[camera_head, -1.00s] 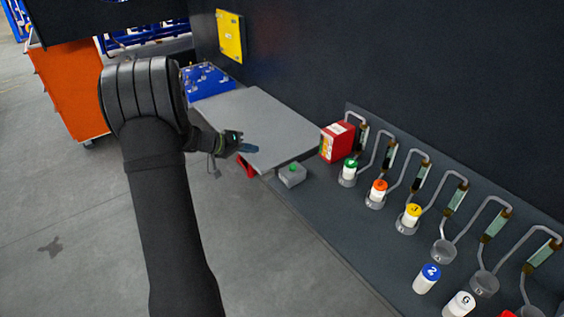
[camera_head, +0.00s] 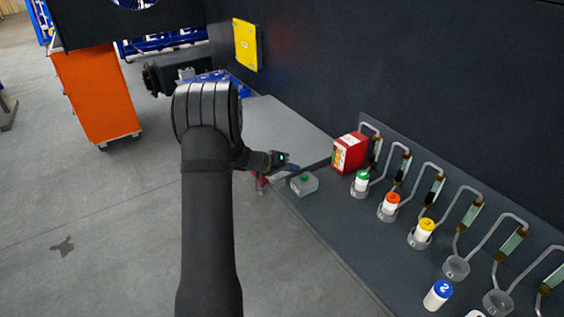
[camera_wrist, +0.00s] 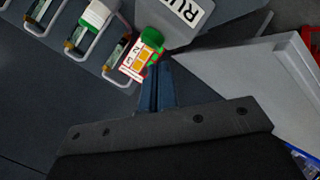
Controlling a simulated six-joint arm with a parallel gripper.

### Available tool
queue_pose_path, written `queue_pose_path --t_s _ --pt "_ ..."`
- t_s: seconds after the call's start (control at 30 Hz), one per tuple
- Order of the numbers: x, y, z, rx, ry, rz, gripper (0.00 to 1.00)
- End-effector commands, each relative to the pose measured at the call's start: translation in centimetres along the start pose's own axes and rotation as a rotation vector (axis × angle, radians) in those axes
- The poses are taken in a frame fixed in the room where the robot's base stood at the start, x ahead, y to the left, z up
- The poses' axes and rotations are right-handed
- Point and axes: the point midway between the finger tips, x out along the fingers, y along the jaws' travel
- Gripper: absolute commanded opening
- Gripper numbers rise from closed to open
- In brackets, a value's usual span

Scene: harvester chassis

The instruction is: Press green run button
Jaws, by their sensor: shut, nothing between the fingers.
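The green run button (camera_head: 305,177) sits on top of a small grey box (camera_head: 304,187) at the edge of the dark bench. In the wrist view the green button (camera_wrist: 152,34) is beside a white label reading RUN (camera_wrist: 187,12) on the grey box (camera_wrist: 178,36). My gripper (camera_head: 295,169) is close to the button, at its upper left in the head view. In the wrist view my gripper (camera_wrist: 153,68) has its blue-grey fingers together and empty, pointing towards the button. I cannot tell the exact gap between the fingertips and the button.
A row of holders with capped bottles (camera_head: 390,205) and bent tubes runs to the right. A grey flat panel (camera_head: 270,125) lies behind my gripper. An orange cabinet (camera_head: 95,92) stands at left.

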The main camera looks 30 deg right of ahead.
Motion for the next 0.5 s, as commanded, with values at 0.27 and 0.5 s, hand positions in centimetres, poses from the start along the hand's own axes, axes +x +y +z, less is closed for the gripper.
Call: queue_pose_path --t_s 0.27,0.5 --pt "0.89 -0.05 0.97 0.000 0.000 -0.001 0.00" --pt "0.90 -0.06 0.97 0.000 0.000 -0.001 0.00"
